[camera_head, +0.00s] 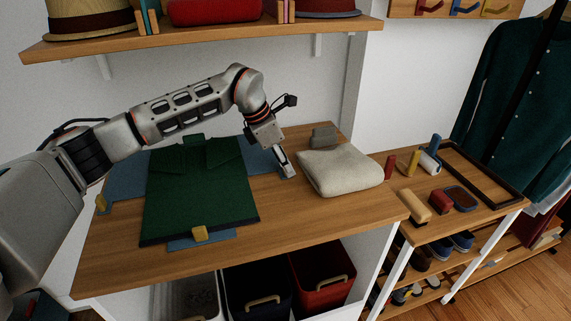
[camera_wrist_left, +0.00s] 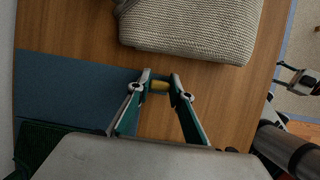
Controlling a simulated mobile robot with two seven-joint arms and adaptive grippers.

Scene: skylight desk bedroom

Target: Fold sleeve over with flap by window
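A dark green garment (camera_head: 198,200) lies flat on a blue folding board, with sleeve parts showing near its upper corners. The board's right flap (camera_head: 262,158) lies flat at the garment's right and shows in the left wrist view (camera_wrist_left: 70,88). My left gripper (camera_head: 290,172) is down at that flap's outer end. My right gripper (camera_wrist_left: 277,82) shows small at the wrist view's right edge, fingers apart, away from the garment.
A folded cream knit (camera_head: 340,170) lies just right of my left gripper, with a grey block behind it. A shelf with hats (camera_head: 200,38) hangs above. A lower bench (camera_head: 465,215) with brushes and a tray stands at right. The table front is clear.

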